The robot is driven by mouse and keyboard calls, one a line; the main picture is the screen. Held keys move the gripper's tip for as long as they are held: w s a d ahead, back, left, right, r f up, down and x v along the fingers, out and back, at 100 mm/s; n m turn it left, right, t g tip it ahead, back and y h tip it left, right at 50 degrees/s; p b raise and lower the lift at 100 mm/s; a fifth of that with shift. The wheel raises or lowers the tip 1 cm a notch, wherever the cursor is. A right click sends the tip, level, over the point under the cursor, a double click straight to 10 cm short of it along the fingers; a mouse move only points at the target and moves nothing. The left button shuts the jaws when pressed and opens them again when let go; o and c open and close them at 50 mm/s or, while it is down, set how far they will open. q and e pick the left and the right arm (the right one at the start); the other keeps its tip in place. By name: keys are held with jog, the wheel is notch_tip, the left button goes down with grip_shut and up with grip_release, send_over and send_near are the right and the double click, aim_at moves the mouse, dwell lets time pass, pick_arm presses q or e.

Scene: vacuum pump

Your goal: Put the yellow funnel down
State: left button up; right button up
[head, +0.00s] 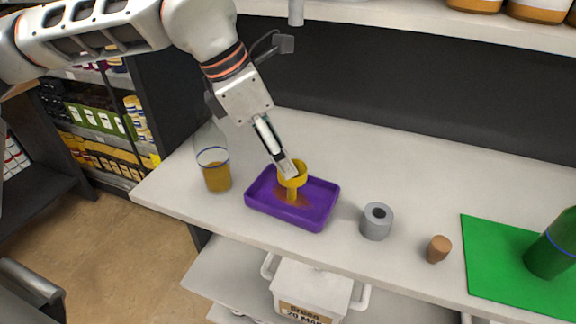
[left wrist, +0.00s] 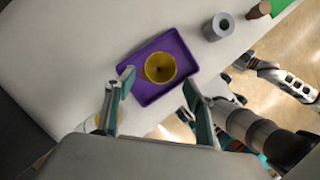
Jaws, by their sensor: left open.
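The yellow funnel (head: 294,181) is upright, wide mouth up and spout down, over the purple tray (head: 317,222). Its spout appears to reach the tray floor, where a brownish-orange patch shows. In the left wrist view the round mouth of the funnel (left wrist: 160,68) is seen from above, within the outline of the tray (left wrist: 184,47). My left gripper (head: 287,168) is at the funnel's rim. In the left wrist view its fingers (left wrist: 158,80) are spread, with the funnel beyond and between their tips. Whether a finger touches the rim is unclear.
A clear flask (head: 216,178) with amber liquid stands left of the tray. A grey ring (head: 376,224), a cork (head: 438,249) and a green bottle (head: 556,245) on a green mat (head: 488,262) are to the right. The counter behind the tray is clear.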

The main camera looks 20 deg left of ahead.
pick_arm(q)
jog(key=shift+v, duration=2.35)
jog(key=shift+f, duration=0.1)
